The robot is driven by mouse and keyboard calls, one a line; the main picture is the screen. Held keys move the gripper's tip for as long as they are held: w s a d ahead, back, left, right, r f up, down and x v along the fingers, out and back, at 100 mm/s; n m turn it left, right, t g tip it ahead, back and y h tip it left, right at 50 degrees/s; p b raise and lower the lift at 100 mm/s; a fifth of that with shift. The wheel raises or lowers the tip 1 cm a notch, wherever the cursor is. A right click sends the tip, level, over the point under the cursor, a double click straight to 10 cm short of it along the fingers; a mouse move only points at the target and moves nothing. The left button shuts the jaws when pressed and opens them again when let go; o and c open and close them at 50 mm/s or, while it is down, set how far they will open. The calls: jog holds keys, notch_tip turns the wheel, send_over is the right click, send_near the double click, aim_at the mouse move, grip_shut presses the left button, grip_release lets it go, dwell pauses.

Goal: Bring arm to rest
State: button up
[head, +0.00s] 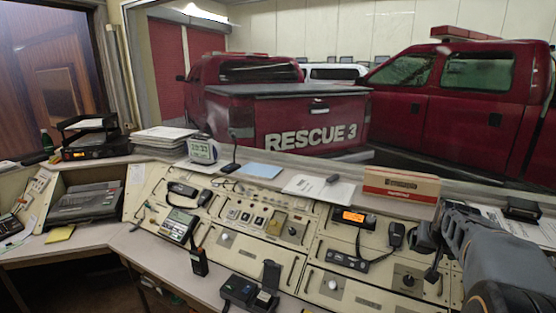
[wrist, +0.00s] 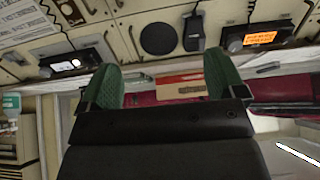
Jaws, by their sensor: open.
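My arm reaches in from the lower right of the head view, with my gripper (head: 447,222) above the right part of the console. In the wrist view, my gripper (wrist: 161,68) shows two green fingers spread wide apart, with nothing held between them. The long red and tan box (head: 401,185) lies on the ledge to the left of my gripper in the head view. In the wrist view the box (wrist: 180,88) shows beyond the gap between the fingers, apart from them.
The cream console (head: 230,238) carries a radio with an orange display (head: 353,217), a hand microphone (head: 396,235) and a walkie-talkie (head: 198,262). A white clock (head: 203,150) and papers (head: 318,187) sit along the ledge. Red trucks (head: 290,110) stand beyond the window.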

jog(key=s+a+f+n+g+y, duration=0.1)
jog(key=s+a+f+n, duration=0.1)
jog(key=s+a, duration=0.7)
jog(key=s+a+f+n+g+y, duration=0.1)
jog(key=s+a+f+n, duration=0.2)
jog(key=s+a, duration=0.6)
jog(key=shift+s+a+y, duration=0.3)
jog(key=shift+a+y, duration=0.1)
jog(key=shift+a, duration=2.7)
